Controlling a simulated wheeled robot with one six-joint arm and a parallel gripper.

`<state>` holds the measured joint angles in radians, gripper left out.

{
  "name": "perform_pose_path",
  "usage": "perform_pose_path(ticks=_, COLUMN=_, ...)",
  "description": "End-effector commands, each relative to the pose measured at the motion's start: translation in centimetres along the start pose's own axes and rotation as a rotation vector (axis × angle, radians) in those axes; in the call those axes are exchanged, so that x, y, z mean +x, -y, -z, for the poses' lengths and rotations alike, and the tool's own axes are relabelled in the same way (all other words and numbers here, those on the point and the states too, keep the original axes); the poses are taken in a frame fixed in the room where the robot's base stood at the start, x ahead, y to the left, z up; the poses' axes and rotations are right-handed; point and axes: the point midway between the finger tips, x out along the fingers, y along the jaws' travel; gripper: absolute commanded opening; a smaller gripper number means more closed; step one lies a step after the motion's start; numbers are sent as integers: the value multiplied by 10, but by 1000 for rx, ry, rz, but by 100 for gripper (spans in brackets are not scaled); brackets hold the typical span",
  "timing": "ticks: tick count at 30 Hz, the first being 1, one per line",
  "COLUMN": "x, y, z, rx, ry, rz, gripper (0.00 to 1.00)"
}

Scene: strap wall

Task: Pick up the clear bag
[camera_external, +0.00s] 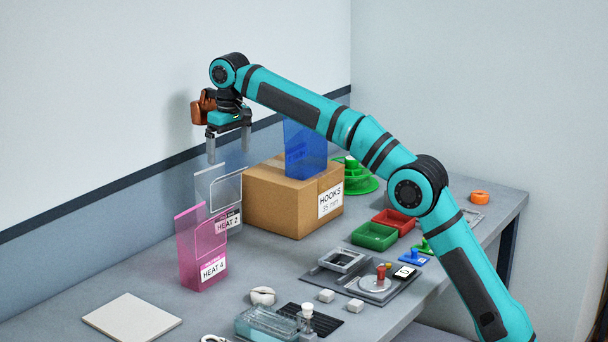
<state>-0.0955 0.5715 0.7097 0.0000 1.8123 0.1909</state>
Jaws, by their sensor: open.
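The clear bag (204,188) is a see-through upright holder on the table, left of the cardboard box. It stands behind a pink see-through bag (188,245) labelled HEAT 4, which covers part of it. A HEAT 2 label (228,224) shows at its lower right. My gripper (228,157) points down with its two fingers apart and nothing between them. The fingertips are close to the clear bag's top edge in the picture. I cannot tell whether they touch it or how far apart in depth they are.
A cardboard box (268,205) labelled HOOKS stands just right, with a blue bag (305,150) on it. A white pad (131,322) lies at front left. Green (374,237) and red (394,222) trays, a grey fixture and small parts crowd the right and front. The wall is close behind.

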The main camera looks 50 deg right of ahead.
Motion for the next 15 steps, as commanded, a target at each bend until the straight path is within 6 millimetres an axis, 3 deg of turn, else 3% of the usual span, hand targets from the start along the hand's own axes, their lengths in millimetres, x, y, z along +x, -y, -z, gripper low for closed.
perform_pose_path(ticks=15, x=36, y=5, z=8, rx=3, ry=49, rz=-9, gripper=100)
